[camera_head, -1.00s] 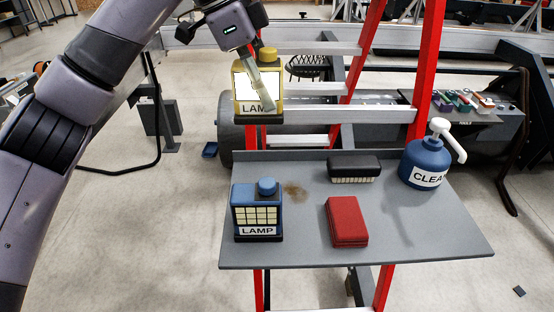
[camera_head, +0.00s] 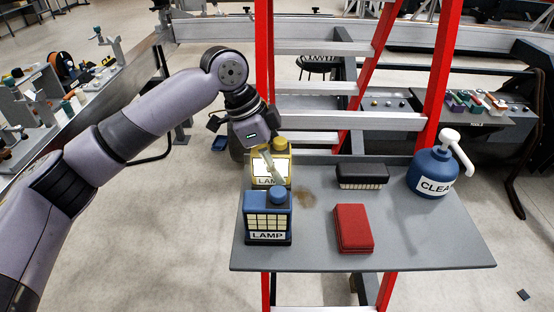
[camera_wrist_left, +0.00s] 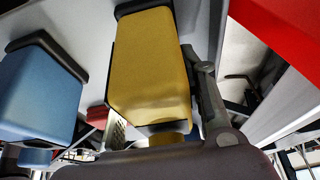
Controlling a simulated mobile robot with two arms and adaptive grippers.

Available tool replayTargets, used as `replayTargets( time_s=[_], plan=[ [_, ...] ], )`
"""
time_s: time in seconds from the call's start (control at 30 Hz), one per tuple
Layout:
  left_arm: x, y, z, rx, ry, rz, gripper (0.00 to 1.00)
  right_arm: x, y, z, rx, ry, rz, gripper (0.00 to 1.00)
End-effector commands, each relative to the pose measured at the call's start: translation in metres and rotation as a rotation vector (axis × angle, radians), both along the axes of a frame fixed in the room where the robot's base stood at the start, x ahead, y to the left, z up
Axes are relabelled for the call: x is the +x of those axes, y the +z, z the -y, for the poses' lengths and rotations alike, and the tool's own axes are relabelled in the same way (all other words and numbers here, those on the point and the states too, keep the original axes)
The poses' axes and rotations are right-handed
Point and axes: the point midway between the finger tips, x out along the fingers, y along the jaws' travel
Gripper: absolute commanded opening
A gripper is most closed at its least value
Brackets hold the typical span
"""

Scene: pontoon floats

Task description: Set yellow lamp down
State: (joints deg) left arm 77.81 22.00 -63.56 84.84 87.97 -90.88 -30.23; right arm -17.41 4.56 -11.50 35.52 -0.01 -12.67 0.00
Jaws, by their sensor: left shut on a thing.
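The yellow lamp (camera_head: 260,171) is upright at the back left of the grey tray (camera_head: 400,240), behind the blue lamp (camera_head: 267,219), which hides its lower part. My left gripper (camera_head: 272,166) is shut on the yellow lamp from above. In the left wrist view the yellow lamp (camera_wrist_left: 150,75) fills the middle, with a finger along its side, and the blue lamp (camera_wrist_left: 38,95) stands apart from it. Its dark base is close to the grey surface; I cannot tell whether they touch. My right gripper is not in view.
A black brush (camera_head: 361,177), a red box (camera_head: 353,228) and a blue pump bottle (camera_head: 430,172) stand on the tray. A red ladder (camera_head: 437,75) rises behind it. The tray's front right is clear.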

Motion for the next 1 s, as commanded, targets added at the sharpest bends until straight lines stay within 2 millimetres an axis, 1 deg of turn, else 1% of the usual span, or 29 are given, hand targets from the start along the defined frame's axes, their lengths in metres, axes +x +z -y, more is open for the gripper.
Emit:
replayTargets(
  time_s=[0.27,0.3,0.57,0.87,1.0],
  plan=[
    [0.0001,-0.0001,0.0006,-0.002,-0.001,0.002,0.0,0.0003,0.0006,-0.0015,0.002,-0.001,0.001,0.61],
    [0.0,-0.0012,0.0003,-0.001,-0.001,0.0,0.4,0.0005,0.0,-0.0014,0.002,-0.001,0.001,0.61],
    [0.0,-0.001,0.0003,0.0,-0.001,0.0,0.58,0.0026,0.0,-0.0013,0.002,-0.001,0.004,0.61],
    [0.0001,-0.0002,0.0003,0.0,-0.001,0.001,0.58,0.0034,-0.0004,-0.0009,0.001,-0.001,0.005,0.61],
    [0.0008,0.0081,-0.0035,0.0,0.0,0.003,0.58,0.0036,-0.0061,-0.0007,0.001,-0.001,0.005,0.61]
  ],
)
